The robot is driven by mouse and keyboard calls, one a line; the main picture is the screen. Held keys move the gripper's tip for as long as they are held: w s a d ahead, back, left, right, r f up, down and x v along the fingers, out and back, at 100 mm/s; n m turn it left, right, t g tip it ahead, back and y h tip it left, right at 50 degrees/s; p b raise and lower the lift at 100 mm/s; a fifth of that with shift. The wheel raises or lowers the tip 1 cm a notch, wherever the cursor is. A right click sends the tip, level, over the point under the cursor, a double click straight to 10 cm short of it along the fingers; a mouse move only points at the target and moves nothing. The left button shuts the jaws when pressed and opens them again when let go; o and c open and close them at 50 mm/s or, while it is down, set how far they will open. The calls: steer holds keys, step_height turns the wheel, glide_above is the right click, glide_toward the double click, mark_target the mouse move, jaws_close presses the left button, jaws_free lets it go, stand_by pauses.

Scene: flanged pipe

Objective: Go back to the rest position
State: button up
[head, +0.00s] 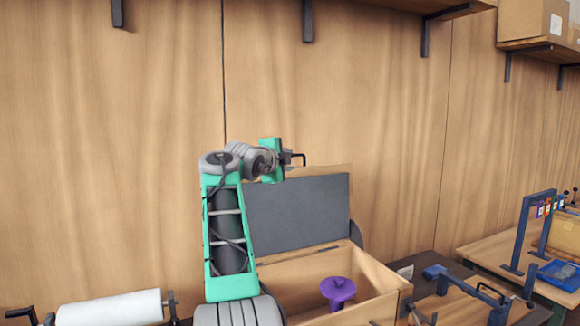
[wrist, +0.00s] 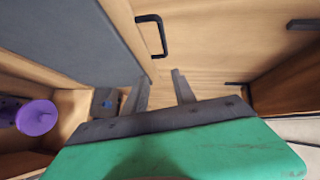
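My gripper (head: 288,157) is raised by the top edge of the wooden box's open lid (head: 300,213). In the wrist view its two fingers (wrist: 160,80) are apart with nothing between them. A black handle (wrist: 152,36) on the lid's edge shows just beyond the fingertips, clear of the gap between them. The purple flanged pipe (head: 338,290) stands inside the open wooden box (head: 375,278), well below my gripper. It also shows at the left of the wrist view (wrist: 37,117), partly cut by shadow and the box.
A white paper roll (head: 110,308) lies at the lower left. Blue clamp-like tools (head: 465,285) and a blue rack (head: 535,225) are to the right. Shelf brackets (head: 307,20) hang high on the wooden wall. The space left of my arm is free.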

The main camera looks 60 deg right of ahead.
steer(key=w+a+f+n+t+y, duration=0.1)
steer(key=w+a+f+n+y, duration=0.2)
steer(key=a, duration=0.4)
steer(key=w+a+f+n+t+y, duration=0.1)
steer(key=w+a+f+n+t, duration=0.15)
steer(key=a+n, duration=0.35)
steer(key=w+a+f+n+t+y, duration=0.1)
steer(key=w+a+f+n+y, duration=0.2)
steer(key=a, duration=0.5)
steer(key=a+f+n+y, duration=0.3)
steer(key=a+f+n, duration=0.3)
steer(key=a+f, duration=0.5)
steer(key=s+a+f+n+g+y, duration=0.2)
steer(key=s+a+f+n, duration=0.4)
steer(key=s+a+f, duration=0.3)
steer(key=s+a+f+n+g+y, duration=0.1)
steer(key=s+a+f+n+y, duration=0.2)
steer(key=a, duration=1.4)
steer(key=s+f+n, duration=0.4)
steer(key=s+f, duration=0.2)
steer(key=f, duration=0.2)
steer(key=shift+s+a+f+n+g+y, duration=0.15)
steer(key=shift+s+f+n+g+y, duration=0.15)
steer(key=shift+g+y, duration=0.1)
